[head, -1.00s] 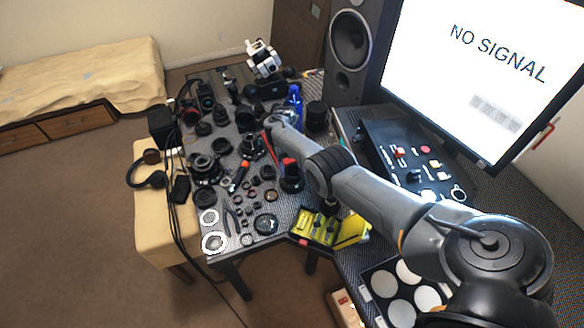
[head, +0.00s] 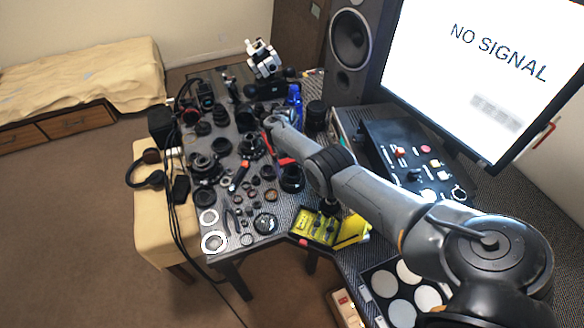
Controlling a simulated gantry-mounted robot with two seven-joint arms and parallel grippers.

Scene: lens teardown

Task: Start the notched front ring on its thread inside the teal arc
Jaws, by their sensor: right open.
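My right arm reaches in from the lower right over the cluttered table. Its gripper (head: 268,128) is at the far end, low among the lens parts, and is open; its fingertips are small and partly hidden by the wrist. Several dark lens barrels and rings stand around it, such as a dark lens part (head: 251,146) just below it. I cannot tell which ring is the notched front ring, and I cannot make out a teal arc. My left gripper is not in view.
A blue bottle (head: 294,93) stands just behind the wrist. A yellow case (head: 318,227) lies open at the table's front, with pale rings (head: 214,242) at the front-left corner. A speaker (head: 350,45), monitor (head: 490,60) and control box (head: 405,160) stand to the right.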

